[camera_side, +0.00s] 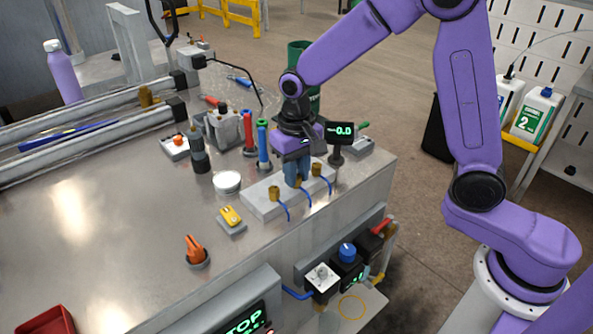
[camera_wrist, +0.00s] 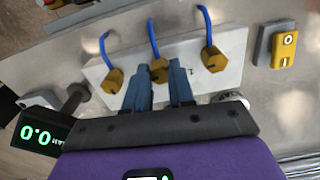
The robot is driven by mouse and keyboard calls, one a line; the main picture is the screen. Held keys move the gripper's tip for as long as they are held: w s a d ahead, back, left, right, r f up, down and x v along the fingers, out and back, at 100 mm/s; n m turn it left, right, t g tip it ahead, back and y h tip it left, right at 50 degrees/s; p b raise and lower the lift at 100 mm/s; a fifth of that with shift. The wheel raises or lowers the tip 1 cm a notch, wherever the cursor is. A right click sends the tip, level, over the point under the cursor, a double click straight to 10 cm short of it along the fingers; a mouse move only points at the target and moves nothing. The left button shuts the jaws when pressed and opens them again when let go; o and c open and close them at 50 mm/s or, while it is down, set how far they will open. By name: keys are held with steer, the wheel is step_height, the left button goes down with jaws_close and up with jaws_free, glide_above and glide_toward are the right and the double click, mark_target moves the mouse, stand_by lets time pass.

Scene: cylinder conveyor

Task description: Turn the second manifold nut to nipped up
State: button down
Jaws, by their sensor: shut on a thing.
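A white manifold block (camera_side: 262,206) lies on the metal bench and also shows in the wrist view (camera_wrist: 230,50). It carries three brass nuts in a row, each with a blue hose: the left nut (camera_side: 274,193), the middle nut (camera_wrist: 158,70) and the right nut (camera_side: 317,169). Each nut has a dark mark on it in the wrist view. My gripper (camera_side: 296,177) points down at the block, with blue fingers. In the wrist view my gripper (camera_wrist: 158,75) has its fingers on either side of the middle nut, shut on it. The fingers partly hide this nut.
A small display (camera_side: 340,132) reading 0.0 stands just right of my gripper. Red and blue upright cylinders (camera_side: 263,145), a white round dish (camera_side: 227,182), a yellow switch (camera_side: 231,216) and an orange knob (camera_side: 195,250) are nearby. The bench's left front is largely clear.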

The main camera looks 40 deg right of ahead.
steer(key=shift+r+m, duration=0.1)
steer(key=shift+m, duration=0.3)
steer(key=c, duration=1)
jaws_free()
steer(key=shift+o, duration=0.2)
step_height(320, 180, up, 17)
steer(key=shift+r, duration=0.2)
steer(key=s+d+f+n, duration=0.3)
steer(key=s+f+n, duration=0.1)
steer(key=s, duration=0.5)
steer(key=s+d+f+n, duration=0.3)
steer(key=s+f+n, duration=0.1)
steer(key=s, duration=0.5)
steer(key=s+d+f+n, duration=0.3)
steer(key=s+n, duration=0.3)
steer(key=s, duration=0.3)
steer(key=shift+d+f, duration=0.35)
steer(key=shift+f, duration=0.45)
